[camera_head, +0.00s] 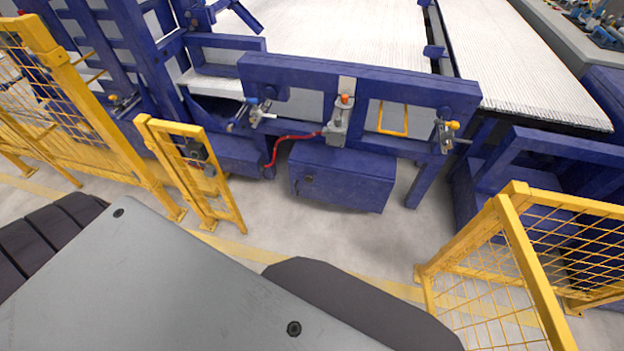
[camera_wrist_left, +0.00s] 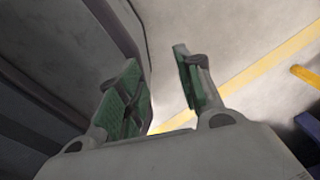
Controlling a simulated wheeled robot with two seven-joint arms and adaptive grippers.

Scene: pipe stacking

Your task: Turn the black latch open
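The black latch (camera_head: 196,151) is a small dark box on a narrow yellow gate frame (camera_head: 222,190) left of centre in the head view. A second small dark part sits just below it; which way the latch is turned is too small to tell. My left gripper (camera_wrist_left: 158,58) shows only in the left wrist view. Its two green-padded fingers stand apart with nothing between them. Grey floor lies behind it, and the latch does not show in that view. My right gripper is in neither view.
Yellow mesh fencing stands at left (camera_head: 90,120) and right (camera_head: 530,240). Blue machinery (camera_head: 345,175) with a red hose (camera_head: 290,137) is beyond the gap between them. Grey floor with a yellow line is clear there. My own body fills the bottom of the head view.

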